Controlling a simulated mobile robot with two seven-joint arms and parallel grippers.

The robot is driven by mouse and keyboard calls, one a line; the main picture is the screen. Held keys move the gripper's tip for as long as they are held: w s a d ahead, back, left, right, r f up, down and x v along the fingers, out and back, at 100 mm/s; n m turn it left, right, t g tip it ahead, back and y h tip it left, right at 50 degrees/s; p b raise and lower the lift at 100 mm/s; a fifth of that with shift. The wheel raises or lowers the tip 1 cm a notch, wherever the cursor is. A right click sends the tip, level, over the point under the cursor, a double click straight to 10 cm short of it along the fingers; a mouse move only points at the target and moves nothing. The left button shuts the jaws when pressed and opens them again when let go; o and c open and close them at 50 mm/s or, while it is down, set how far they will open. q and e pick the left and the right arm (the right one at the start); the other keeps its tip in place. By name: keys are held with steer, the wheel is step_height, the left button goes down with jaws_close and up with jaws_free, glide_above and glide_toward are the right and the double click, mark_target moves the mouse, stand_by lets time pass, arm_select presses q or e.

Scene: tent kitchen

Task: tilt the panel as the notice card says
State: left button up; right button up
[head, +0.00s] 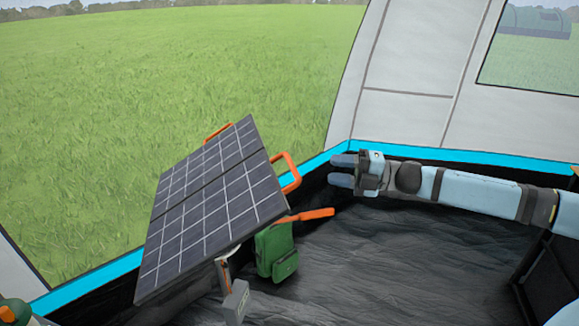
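The solar panel (205,205) stands at left centre, dark with a white grid, tilted on a stand (222,272) that is mostly hidden beneath it. One orange handle (290,172) sticks out from its right edge and another (218,132) from its far left edge. My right gripper (343,170) reaches in from the right, fingers pointing left, open and empty. In the picture it is a little right of the nearer handle and apart from it. My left gripper is not in view. No notice card is visible.
A green bag (277,252) stands on the dark floor behind the panel's lower right, with an orange bar (305,215) above it. A grey block (236,302) is near the stand. A green and orange object (12,312) is cut off at bottom left. The middle floor (400,260) is clear.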

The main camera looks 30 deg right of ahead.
mark_target(291, 162)
steer(key=shift+p+x, duration=1.2)
steer(key=shift+x, duration=4.35)
steer(key=shift+r, duration=0.1)
jaws_close()
